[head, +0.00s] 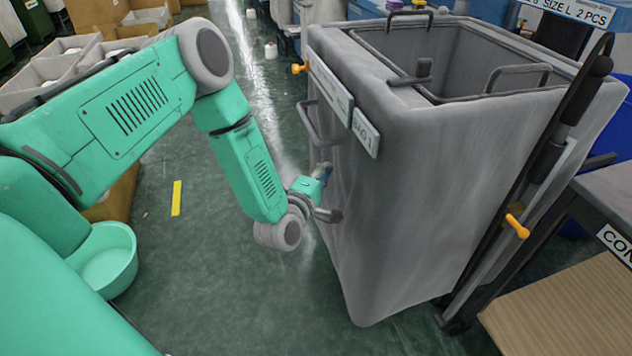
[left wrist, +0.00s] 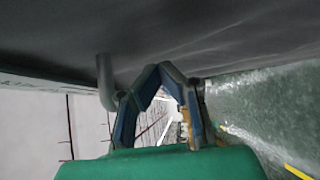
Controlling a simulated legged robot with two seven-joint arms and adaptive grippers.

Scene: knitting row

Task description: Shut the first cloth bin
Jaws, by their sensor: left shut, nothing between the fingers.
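A tall grey cloth bin (head: 420,190) stands right of centre in the head view, its top open to a hollow inside. My right gripper is not in view.
A dark pole with an orange knob (head: 517,226) stands by the bin's right edge. Pale boxes (head: 60,65) stand at upper left. The green floor (head: 200,260) left of the bin is mostly clear.

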